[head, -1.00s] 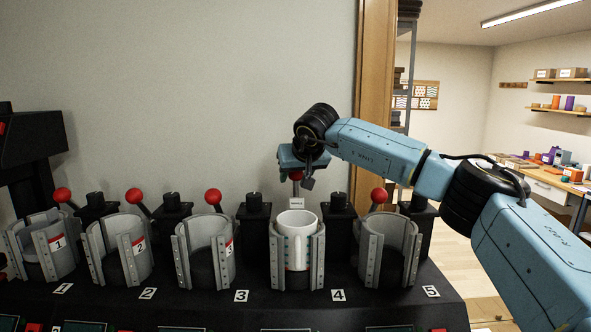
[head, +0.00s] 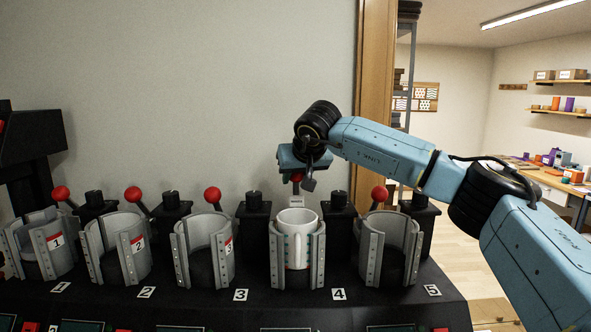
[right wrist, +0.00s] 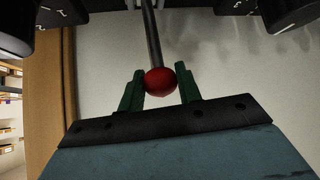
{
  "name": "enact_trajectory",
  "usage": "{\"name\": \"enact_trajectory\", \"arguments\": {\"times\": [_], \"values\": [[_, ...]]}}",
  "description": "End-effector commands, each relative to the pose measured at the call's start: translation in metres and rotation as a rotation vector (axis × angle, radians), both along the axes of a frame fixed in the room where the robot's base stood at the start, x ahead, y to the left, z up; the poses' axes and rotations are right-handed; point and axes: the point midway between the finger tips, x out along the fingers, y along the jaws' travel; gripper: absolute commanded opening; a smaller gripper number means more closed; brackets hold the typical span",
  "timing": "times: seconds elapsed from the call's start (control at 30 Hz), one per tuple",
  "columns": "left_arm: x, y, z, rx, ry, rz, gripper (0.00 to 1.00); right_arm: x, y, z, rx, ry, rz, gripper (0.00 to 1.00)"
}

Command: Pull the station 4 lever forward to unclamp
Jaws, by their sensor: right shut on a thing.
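The station 4 lever has a red ball knob (head: 296,178) behind the station 4 clamp. In the right wrist view the knob (right wrist: 160,81) sits between two green fingers, with its dark rod running up from it. My right gripper (right wrist: 162,88) is shut on the knob; in the head view its fingers are mostly hidden by the wrist. A white mug (head: 298,246) stands upright in the grey station 4 clamp (head: 318,262), with its handle toward me. My left gripper is not in view.
Other clamps with red-knobbed levers stand at station 3 (head: 212,195), station 2 (head: 133,194), station 1 (head: 61,193) and station 5 (head: 379,194). Black posts (head: 254,225) stand between them. A wall rises behind, with a wooden door frame (head: 374,100) at right.

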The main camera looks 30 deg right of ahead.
Motion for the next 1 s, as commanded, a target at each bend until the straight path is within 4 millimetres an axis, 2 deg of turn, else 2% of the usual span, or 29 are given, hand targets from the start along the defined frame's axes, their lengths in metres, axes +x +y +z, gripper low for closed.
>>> {"name": "enact_trajectory", "arguments": {"times": [0.53, 1.0], "values": [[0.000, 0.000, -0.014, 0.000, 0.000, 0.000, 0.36, -0.019, 0.013, -0.004, 0.001, 0.001, 0.002, 0.23], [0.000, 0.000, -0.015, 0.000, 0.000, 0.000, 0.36, -0.022, 0.015, -0.004, 0.001, 0.000, 0.003, 0.23]]}}
